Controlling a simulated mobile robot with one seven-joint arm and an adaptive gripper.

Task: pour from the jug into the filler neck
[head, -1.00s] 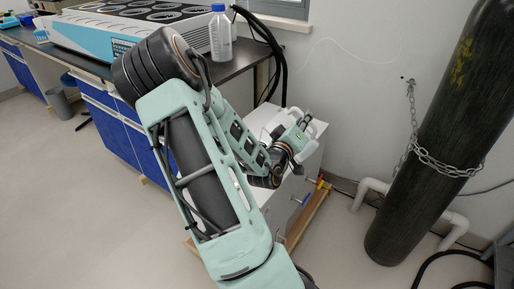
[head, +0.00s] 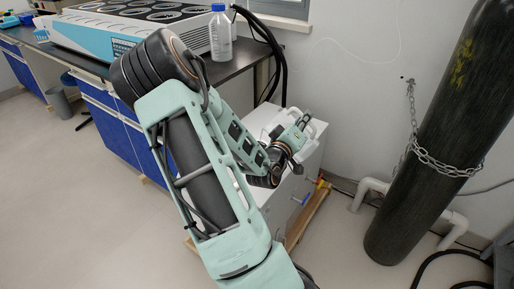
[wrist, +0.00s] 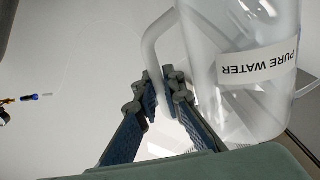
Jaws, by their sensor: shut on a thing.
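The jug (wrist: 245,62) is clear whitish plastic with a "PURE WATER" label that reads upside down in the wrist view. My gripper (wrist: 163,84) is shut on the jug's handle (wrist: 151,45), with a finger on each side of it. In the head view my gripper (head: 297,134) is over the white cabinet (head: 312,158), and the jug is mostly hidden behind it. I cannot make out the filler neck or any liquid flowing. The jug's mouth is not clear in either view, so its tilt is hard to tell.
A dark gas cylinder (head: 440,130) chained to the wall stands at the right. A bench with a blue-and-white machine (head: 120,32) and a blue-capped bottle (head: 220,35) is at the left. Black hoses (head: 275,60) hang beside the cabinet. Open floor lies at lower left.

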